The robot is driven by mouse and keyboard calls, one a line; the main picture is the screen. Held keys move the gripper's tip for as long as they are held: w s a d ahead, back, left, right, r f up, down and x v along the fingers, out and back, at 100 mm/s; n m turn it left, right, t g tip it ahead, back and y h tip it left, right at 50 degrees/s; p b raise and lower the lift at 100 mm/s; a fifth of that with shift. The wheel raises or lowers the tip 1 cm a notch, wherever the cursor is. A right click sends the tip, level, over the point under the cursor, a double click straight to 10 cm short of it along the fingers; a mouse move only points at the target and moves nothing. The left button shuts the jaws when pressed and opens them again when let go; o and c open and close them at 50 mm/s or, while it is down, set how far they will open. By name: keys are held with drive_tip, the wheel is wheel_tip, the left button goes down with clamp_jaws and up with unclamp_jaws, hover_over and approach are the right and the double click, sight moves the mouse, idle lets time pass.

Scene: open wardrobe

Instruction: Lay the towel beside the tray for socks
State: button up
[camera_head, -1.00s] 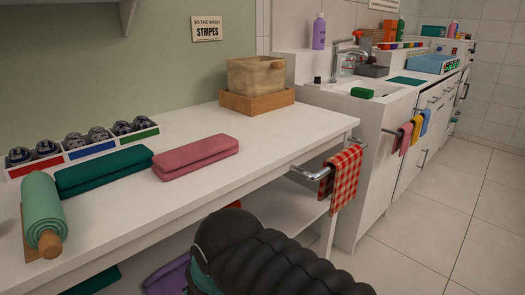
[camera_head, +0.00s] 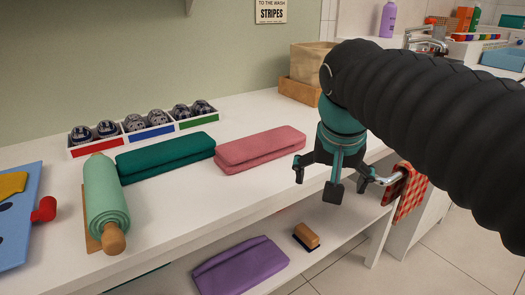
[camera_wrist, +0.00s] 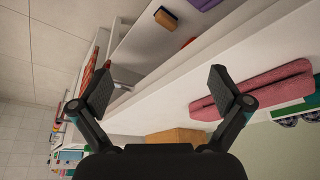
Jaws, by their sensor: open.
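The sock tray (camera_head: 115,142) is a white divided tray with red, blue and green labels, holding several dark patterned balled socks at the back of the white counter. A folded dark green towel (camera_head: 165,156) lies just in front of it. A folded pink towel (camera_head: 260,149) lies to the right of the green one and also shows in the wrist view (camera_wrist: 255,92). A folded purple towel (camera_head: 240,266) lies on the lower shelf. A red checked towel (camera_head: 410,192) hangs on the rail, partly behind my arm. My gripper (camera_head: 332,180) is open and empty, near the counter's front edge, left of the checked towel.
A wooden box (camera_head: 298,92) is at the back right. A brush (camera_head: 306,236) lies on the lower shelf. A sink is beyond.

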drive_tip(key=w+a+r+m+g+h, duration=0.1)
drive_tip(key=w+a+r+m, duration=0.3)
drive_tip(key=w+a+r, duration=0.5)
drive_tip(key=m+h, duration=0.2)
drive_tip(key=m, duration=0.2)
approach(255, 142)
drive_tip(key=shift+g, duration=0.4)
drive_tip(key=w+f, duration=0.1)
drive_tip(key=d+f+b, duration=0.1)
drive_tip(key=f, duration=0.1)
drive_tip(key=w+d+f+b, duration=0.1)
drive_tip(key=shift+w+d+f, duration=0.2)
drive_tip(key=shift+w+f, duration=0.15)
drive_tip(key=shift+f, duration=0.05)
drive_tip(key=f, duration=0.1)
drive_tip(key=f+b, duration=0.1)
drive_tip(key=f, duration=0.2)
drive_tip(key=shift+d+f, duration=0.25)
drive_tip(key=shift+d, duration=0.15)
drive_tip(key=shift+w+d+f, duration=0.1)
drive_tip(key=shift+d+f, duration=0.05)
drive_tip(key=shift+f, duration=0.3)
drive_tip(key=c, duration=1.6)
drive_tip(key=shift+r, duration=0.15)
